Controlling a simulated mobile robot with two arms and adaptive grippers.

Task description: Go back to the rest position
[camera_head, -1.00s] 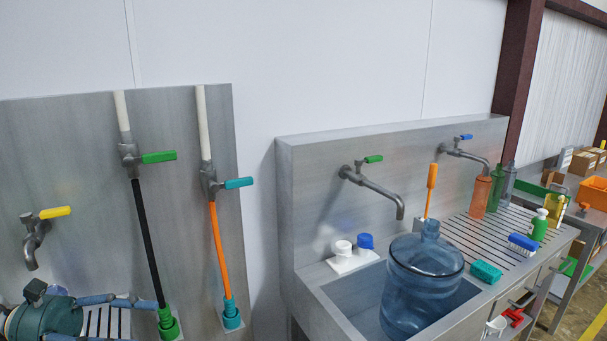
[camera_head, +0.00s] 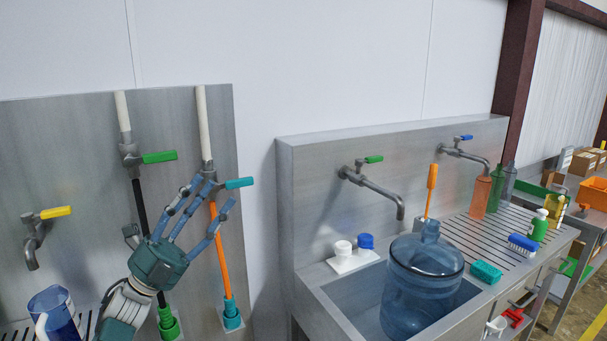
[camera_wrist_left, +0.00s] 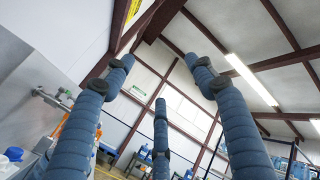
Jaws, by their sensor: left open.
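My left gripper (camera_head: 208,195) is raised in front of the steel panel, with its fingers pointing up and to the right. Its dark green palm and blue-grey fingers partly cover the black hose and overlap the orange hose in the picture. The fingers are spread and nothing is between them. In the left wrist view the gripper (camera_wrist_left: 160,78) shows its spread fingers against the ceiling and far hall. My right gripper is not in view.
A steel panel (camera_head: 75,150) carries taps with yellow, green and teal handles. A blue pitcher (camera_head: 60,318) stands at lower left. A large blue jug (camera_head: 425,285) is in the sink (camera_head: 345,300).

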